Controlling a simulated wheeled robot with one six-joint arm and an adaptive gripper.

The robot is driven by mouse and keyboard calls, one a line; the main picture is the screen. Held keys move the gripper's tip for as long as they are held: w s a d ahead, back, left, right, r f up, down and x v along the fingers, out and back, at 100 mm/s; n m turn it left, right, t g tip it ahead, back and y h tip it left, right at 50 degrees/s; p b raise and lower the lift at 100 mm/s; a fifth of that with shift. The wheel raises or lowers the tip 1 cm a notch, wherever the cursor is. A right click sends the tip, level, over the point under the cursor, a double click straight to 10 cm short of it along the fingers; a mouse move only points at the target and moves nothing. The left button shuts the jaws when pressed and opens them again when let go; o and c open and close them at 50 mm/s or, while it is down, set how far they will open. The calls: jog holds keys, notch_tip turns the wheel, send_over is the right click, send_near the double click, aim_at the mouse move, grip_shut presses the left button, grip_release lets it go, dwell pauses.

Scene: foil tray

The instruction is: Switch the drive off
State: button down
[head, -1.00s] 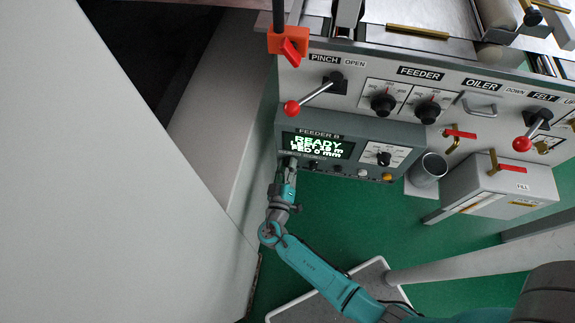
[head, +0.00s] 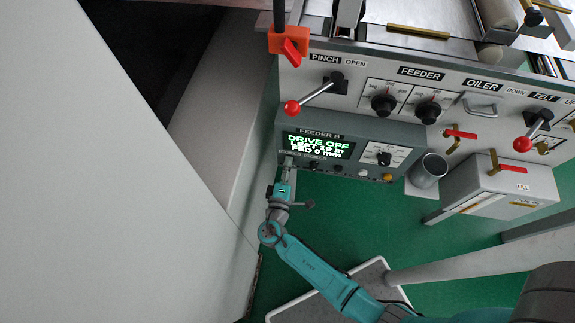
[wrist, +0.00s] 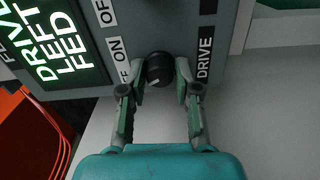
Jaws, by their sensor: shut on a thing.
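The drive knob (wrist: 159,68) is a round black knob on the grey Feeder B panel, beside a "DRIVE" label and an "OFF ON" label in the wrist view. My gripper (wrist: 160,82) has its two fingers shut on the knob, one on each side. In the head view my gripper (head: 286,168) reaches the lower left of the Feeder B box, and the knob is hidden there. The display (head: 318,145) reads "DRIVE OFF" in green, with smaller lines below.
The feeder panel above carries a red-knobbed pinch lever (head: 292,107), feeder dials (head: 383,104) and a felt lever (head: 522,144). A metal cup (head: 428,172) stands right of the box. A large pale panel (head: 120,200) fills the left. Green floor lies below.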

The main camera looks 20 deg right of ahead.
jog(key=shift+n, duration=0.5)
jog(key=c, duration=0.8)
grip_release()
jog(key=shift+v, duration=6)
jog(key=shift+f, duration=0.1)
